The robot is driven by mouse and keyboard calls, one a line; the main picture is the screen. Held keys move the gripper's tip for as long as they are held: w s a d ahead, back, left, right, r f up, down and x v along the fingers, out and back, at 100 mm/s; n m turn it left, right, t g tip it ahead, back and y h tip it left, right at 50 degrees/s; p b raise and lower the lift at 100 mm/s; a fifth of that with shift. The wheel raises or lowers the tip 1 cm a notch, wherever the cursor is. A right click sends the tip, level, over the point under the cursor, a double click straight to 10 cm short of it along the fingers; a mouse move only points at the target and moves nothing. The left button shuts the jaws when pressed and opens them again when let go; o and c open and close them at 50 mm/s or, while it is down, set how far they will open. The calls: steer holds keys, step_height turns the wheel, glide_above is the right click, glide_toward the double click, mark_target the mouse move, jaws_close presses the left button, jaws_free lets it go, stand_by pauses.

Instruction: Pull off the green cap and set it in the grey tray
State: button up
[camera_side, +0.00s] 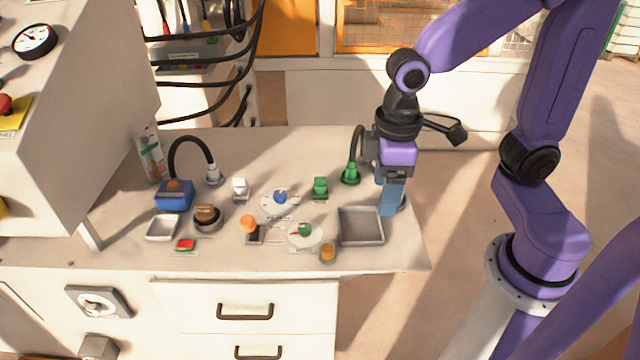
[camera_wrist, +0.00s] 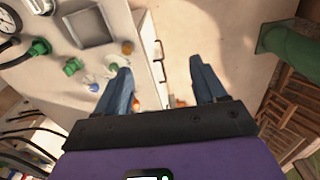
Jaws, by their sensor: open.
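A blocky green piece (camera_side: 320,187), which looks like the green cap, stands on the bench left of a green hose connector (camera_side: 350,175). It also shows in the wrist view (camera_wrist: 73,66) at the left. The square grey tray (camera_side: 360,226) is empty, on the bench near its right end; it also shows in the wrist view (camera_wrist: 88,27). My gripper (camera_side: 393,208) points down at the right edge of the bench, just right of the tray and apart from the cap. In the wrist view my gripper (camera_wrist: 160,68) has its blue fingers wide apart with nothing between them.
A dial with a green knob (camera_side: 304,229), an orange-yellow piece (camera_side: 328,252) and a dial with a blue knob (camera_side: 280,198) are nearby. A smaller tray (camera_side: 163,228) and a blue box (camera_side: 174,196) are further left. Bare bench lies behind the row.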

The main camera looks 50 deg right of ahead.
steer(key=w+f+m, duration=0.3)
steer(key=w+m, duration=0.2)
steer(key=w, duration=0.8)
steer(key=m, duration=1.2)
glide_above(320, 178)
steer(key=f, duration=1.8)
steer(key=shift+a+f, duration=0.15)
steer(key=shift+a, duration=0.05)
steer(key=shift+d+f+m, duration=0.15)
steer(key=shift+d+m, duration=0.1)
steer(key=shift+m, duration=0.05)
steer(key=shift+f, duration=4.5)
